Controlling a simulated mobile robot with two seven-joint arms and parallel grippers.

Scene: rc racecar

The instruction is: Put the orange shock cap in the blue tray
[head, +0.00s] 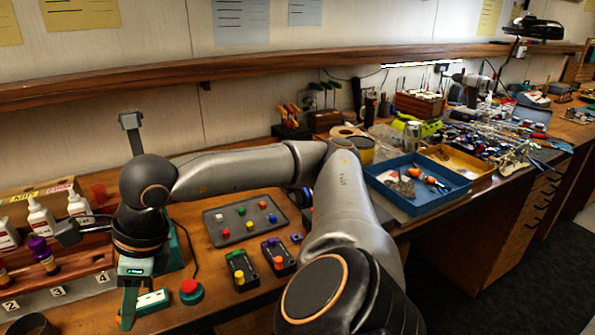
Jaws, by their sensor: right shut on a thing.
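My right arm reaches across the bench to the left. Its right gripper (138,266) points down beside the numbered rack. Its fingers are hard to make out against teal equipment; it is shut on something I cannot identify. I cannot pick out the orange shock cap with certainty. A small orange piece (278,263) sits on a black holder on the bench, well right of the gripper. The blue tray (421,207) stands far to the right, past my forearm, with orange-and-dark items inside. My left gripper is not in view.
A grey tray (212,224) of small coloured pieces lies between the gripper and my upper arm. A red button (190,291) with a cable stands near the gripper. White bottles (40,220) stand at the left. A shelf (180,80) runs along the wall. Clutter fills the far right.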

